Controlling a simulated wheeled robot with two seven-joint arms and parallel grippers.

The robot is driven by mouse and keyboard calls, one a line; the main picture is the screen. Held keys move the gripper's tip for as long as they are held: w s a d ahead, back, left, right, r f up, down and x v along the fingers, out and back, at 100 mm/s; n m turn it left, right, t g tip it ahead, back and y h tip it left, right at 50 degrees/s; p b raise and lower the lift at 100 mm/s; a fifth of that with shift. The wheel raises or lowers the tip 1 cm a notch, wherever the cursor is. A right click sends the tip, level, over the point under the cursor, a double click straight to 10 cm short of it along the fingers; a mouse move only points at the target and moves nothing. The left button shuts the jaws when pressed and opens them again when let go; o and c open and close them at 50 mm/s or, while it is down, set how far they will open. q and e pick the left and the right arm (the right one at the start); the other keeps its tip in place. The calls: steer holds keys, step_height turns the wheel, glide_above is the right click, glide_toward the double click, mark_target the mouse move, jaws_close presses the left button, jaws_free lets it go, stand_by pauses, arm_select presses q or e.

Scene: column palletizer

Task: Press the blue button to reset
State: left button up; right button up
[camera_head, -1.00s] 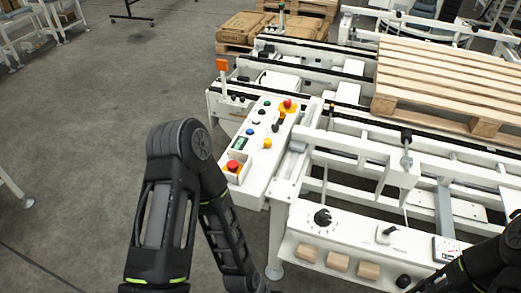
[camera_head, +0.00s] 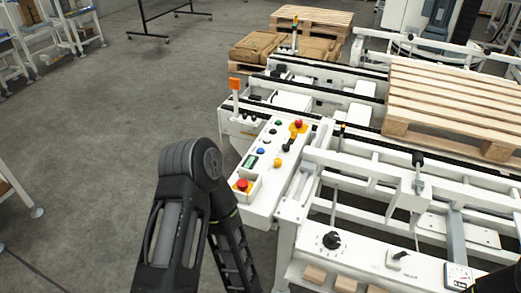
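The blue button (camera_head: 260,151) is a small round knob on the white control panel (camera_head: 263,199), just above a small green display (camera_head: 250,161). It is unobstructed. A red button (camera_head: 242,185) sits at the panel's near end, and a yellow knob (camera_head: 277,162) lies to the right. My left arm's dark elbow is left of the panel, with its links running down out of the picture. My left gripper is outside the frame. Only a dark bit of my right arm shows at the lower right corner, and its gripper is not visible.
White conveyor frames and rails fill the right side, with a wooden pallet (camera_head: 455,92) on top. A lower white panel with a black dial (camera_head: 331,240) stands at the near right. Brown boxes (camera_head: 257,46) sit at the back. The grey floor at left is mostly open.

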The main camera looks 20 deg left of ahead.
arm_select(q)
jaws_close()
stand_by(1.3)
